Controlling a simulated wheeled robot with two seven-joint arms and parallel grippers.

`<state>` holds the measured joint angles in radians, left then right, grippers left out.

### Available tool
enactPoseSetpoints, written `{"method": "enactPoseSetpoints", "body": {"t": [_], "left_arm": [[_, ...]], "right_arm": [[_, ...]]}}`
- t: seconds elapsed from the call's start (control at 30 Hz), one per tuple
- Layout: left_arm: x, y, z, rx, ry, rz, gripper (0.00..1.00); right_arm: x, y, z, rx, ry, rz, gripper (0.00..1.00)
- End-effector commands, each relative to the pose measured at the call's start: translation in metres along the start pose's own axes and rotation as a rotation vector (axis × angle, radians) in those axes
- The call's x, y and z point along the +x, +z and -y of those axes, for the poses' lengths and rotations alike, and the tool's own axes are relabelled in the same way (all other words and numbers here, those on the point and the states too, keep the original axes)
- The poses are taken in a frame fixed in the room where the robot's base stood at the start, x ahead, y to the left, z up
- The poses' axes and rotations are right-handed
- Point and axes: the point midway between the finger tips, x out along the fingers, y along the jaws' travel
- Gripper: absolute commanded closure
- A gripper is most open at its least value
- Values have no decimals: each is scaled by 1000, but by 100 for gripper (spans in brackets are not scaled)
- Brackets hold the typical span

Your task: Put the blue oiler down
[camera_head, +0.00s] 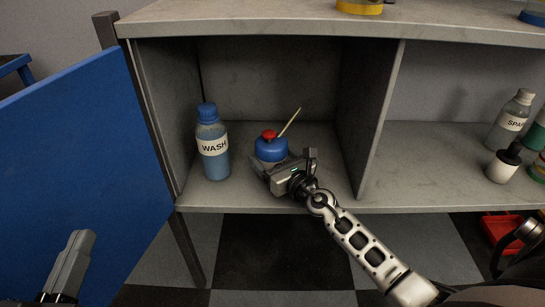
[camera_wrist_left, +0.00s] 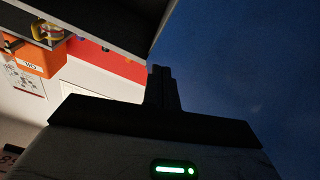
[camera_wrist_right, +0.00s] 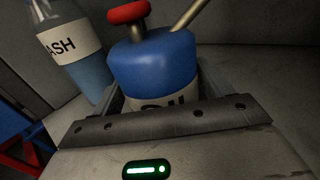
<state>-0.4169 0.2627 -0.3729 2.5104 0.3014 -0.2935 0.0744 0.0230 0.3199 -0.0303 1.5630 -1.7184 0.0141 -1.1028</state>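The blue oiler (camera_head: 271,149) has a blue top, a red cap and a thin tan spout. It is upright in the left shelf bay, and also shows in the right wrist view (camera_wrist_right: 152,62). My right gripper (camera_head: 280,168) has a finger on each side of its pale lower body and looks shut on it. The base is hidden by the gripper, so I cannot tell whether it touches the shelf. My left gripper (camera_head: 80,250) is empty beside the blue door, with its fingers together in the left wrist view (camera_wrist_left: 162,88).
A WASH bottle (camera_head: 213,147) stands left of the oiler and also shows in the right wrist view (camera_wrist_right: 75,55). A divider (camera_head: 372,115) bounds the bay at right. The open blue door (camera_head: 85,165) is at left. Bare shelf (camera_head: 330,165) lies right of the oiler.

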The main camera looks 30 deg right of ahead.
Motion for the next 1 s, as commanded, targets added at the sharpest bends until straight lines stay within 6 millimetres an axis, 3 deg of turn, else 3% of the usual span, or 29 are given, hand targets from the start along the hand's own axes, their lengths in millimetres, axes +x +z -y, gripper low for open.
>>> {"method": "enactPoseSetpoints", "body": {"t": [0.43,0.8,1.0], "left_arm": [[-1,2,-1,-18,-1,19,100],[-4,11,1,-26,-15,35,100],[4,-11,1,74,18,-73,100]], "right_arm": [[-5,1,0,-1,0,-3,7],[-80,-2,0,-3,1,-4,7],[-110,-1,0,-2,0,-2,7]]}}
